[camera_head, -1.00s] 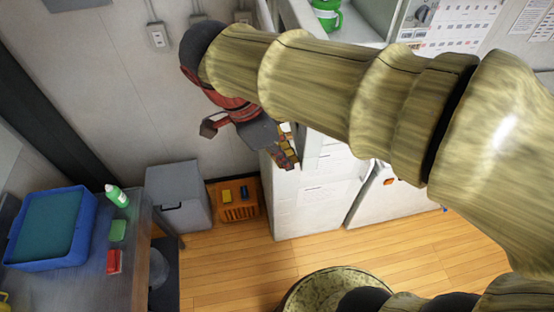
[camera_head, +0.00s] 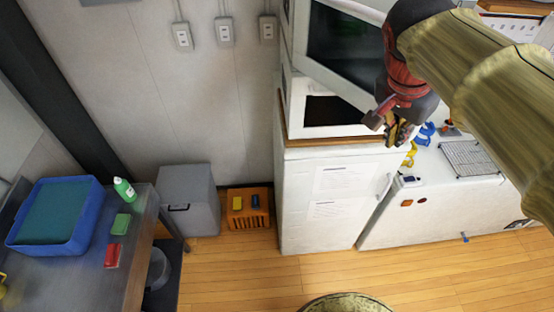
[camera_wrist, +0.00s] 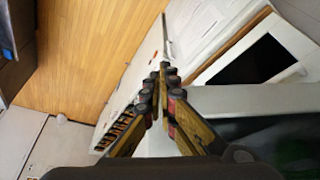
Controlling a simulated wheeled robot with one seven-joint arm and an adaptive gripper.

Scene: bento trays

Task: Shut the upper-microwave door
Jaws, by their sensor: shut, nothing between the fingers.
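The upper microwave (camera_head: 288,20) stands stacked above a lower microwave (camera_head: 292,108) on a white fridge-like cabinet. The upper-microwave door (camera_head: 325,74), a white frame around a dark window, stands open at an angle, swung out over the lower microwave. Part of its right side is hidden behind my arm. My gripper (camera_head: 392,136) is near the door's outer right end, with its fingers shut and empty. In the wrist view the shut fingertips (camera_wrist: 166,72) point past the pale door edge (camera_wrist: 225,98). I cannot tell whether the gripper touches the door.
The white cabinet (camera_head: 300,215) carries the microwaves. Right of it is a low white counter (camera_head: 420,225) with a wire rack (camera_head: 475,158) and small blue and yellow items. A grey bin (camera_head: 188,195) and an orange crate (camera_head: 247,222) stand left. The wooden floor in front is clear.

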